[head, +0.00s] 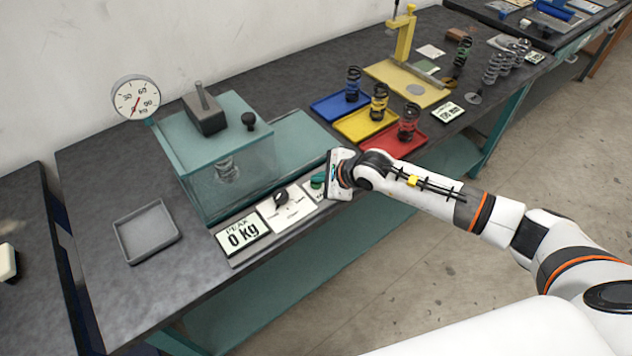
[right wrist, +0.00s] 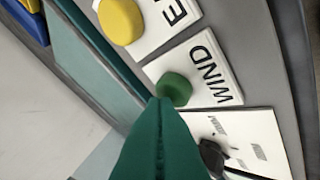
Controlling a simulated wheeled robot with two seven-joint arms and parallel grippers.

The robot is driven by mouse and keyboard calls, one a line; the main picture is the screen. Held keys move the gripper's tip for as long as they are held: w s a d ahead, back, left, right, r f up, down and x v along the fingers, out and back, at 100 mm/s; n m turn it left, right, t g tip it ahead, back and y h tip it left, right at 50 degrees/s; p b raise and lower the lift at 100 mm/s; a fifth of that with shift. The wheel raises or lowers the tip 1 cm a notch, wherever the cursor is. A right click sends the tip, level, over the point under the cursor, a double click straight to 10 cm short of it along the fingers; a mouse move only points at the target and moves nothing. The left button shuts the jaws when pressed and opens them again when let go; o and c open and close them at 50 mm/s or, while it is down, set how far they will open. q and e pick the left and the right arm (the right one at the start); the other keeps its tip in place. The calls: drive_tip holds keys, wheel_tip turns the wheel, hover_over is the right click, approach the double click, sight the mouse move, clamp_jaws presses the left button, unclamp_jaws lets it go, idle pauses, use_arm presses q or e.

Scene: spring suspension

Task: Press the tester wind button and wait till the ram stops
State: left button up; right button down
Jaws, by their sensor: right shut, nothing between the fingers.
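The tester is a teal press with a clear-walled box (head: 228,185), a spring (head: 228,170) inside and a grey block with a post (head: 205,113) on top. Its round dial (head: 136,98) stands at the back left, and its PEAK display (head: 242,236) reads 0 kg. The green wind button (right wrist: 174,92) sits on a white plate marked WIND in the right wrist view. My right gripper (head: 319,182) is shut and empty over the control panel. In the right wrist view its green fingertips (right wrist: 164,104) are at the button's edge; contact cannot be told. My left gripper is out of view.
A yellow button (right wrist: 120,20) lies beside the wind button; a black knob (head: 281,199) is on its other side. An empty grey tray (head: 147,232) is at left. Blue, yellow and red trays (head: 424,146) with springs stand beyond my right gripper.

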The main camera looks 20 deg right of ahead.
sight(319, 185)
drive_tip(key=shift+f+b, duration=0.4)
drive_tip(key=shift+r, duration=0.15)
idle(0.5)
drive_tip(key=shift+r+p, duration=0.5)
drive_tip(key=shift+r, duration=0.3)
drive_tip(key=shift+r+p, duration=1.35)
drive_tip(key=shift+r, duration=1.2)
